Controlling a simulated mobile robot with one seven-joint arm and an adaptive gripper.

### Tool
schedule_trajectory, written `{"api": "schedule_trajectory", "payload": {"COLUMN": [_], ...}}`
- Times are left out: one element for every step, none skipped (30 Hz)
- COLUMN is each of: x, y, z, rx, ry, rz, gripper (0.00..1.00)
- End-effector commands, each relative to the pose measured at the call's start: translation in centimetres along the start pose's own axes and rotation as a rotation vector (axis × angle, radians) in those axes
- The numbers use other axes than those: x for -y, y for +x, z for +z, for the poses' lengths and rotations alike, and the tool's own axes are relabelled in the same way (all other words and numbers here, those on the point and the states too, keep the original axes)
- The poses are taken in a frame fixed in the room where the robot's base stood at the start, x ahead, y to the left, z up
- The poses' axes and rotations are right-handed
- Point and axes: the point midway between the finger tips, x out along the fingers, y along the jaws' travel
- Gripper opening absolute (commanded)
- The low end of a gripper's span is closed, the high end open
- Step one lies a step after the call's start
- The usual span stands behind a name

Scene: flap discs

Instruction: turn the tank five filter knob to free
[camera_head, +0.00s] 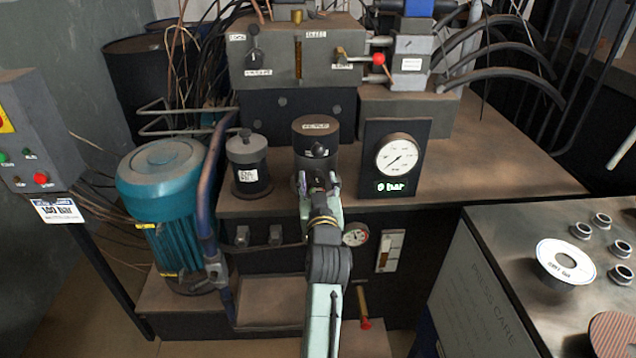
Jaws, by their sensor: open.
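A dark cylinder with a brownish top (311,124) stands near the front edge of the brown bench, in the middle of the view; it looks like the filter housing. A white label on it is too small to read. A small dark knob with a light mark (319,151) sits on its front side; I cannot tell which setting it points to. My gripper (319,180) is just in front of and below the knob, its fingers open and apart. The gripper hides the lower front of the cylinder, and contact cannot be told.
A gauge panel (396,157) reading 0 bar stands close on the right. A valve block (300,60) with levers is behind. A grey worktable (500,240) is at right.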

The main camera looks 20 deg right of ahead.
Motion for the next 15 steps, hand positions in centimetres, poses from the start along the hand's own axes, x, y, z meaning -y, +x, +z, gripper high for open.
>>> {"api": "schedule_trajectory", "payload": {"x": [0.0,0.0,0.0,0.0,0.0,0.0,0.0,0.0,0.0,0.0,0.0,0.0,-0.1,-0.1,0.0], "y": [-0.2,-0.5,-0.9,-1.3,-1.7,-2.5,-3.1,-3.8,-4.7,-5.4,-6.0,-6.9,-7.5,-8.1,-8.9], "z": [0.0,0.1,0.1,0.1,0.1,0.1,0.1,0.2,0.1,0.1,0.1,0.1,0.1,0.1,0.1], "rx": [0.001,0.001,0.001,0.001,0.001,0.002,0.002,0.003,0.002,0.002,0.002,0.002,0.002,0.002,0.002], "ry": [0.0,0.0,0.0,0.0,0.0,0.0,0.0,0.0,0.0,0.0,0.0,0.0,-0.001,0.0,0.0], "rz": [0.0,0.0,0.001,0.001,0.001,0.001,0.0,0.0,0.0,0.0,0.0,0.001,0.001,0.002,0.001], "gripper": [0.48,0.48,0.48,0.48,0.48,0.48,0.48,0.48,0.48,0.48,0.48,0.48,0.48,0.48,0.48]}}
